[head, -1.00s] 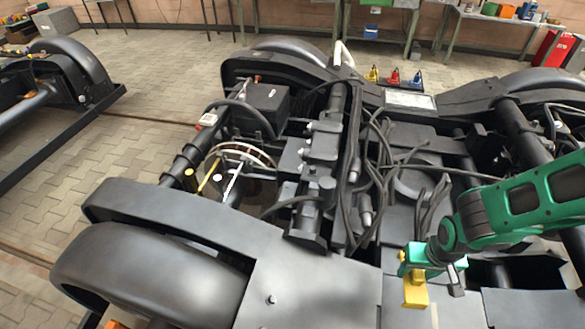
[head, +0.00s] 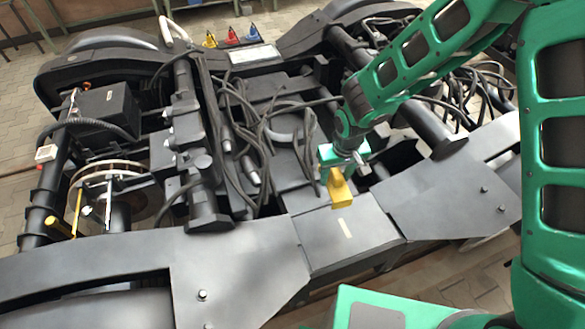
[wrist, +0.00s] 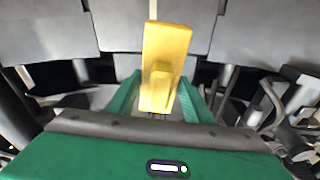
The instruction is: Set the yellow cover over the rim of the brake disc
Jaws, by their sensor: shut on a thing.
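The yellow cover (head: 341,190) is held in my gripper (head: 334,170), above the bogie's grey frame at the middle of the head view. In the wrist view the cover (wrist: 166,62) stands out between the green fingers, with a raised block on its near side. The brake disc (head: 112,166) is at the left of the head view, its pale and brown rim partly showing between the dark axle parts. My gripper and the cover are well to the right of the disc. The disc's lower part is hidden.
Black cables (head: 240,120) and dark brake gear lie between my gripper and the disc. A black box (head: 105,115) stands behind the disc. A yellow rod (head: 77,212) is close to its left. Small yellow, red and blue things (head: 231,37) stand at the back.

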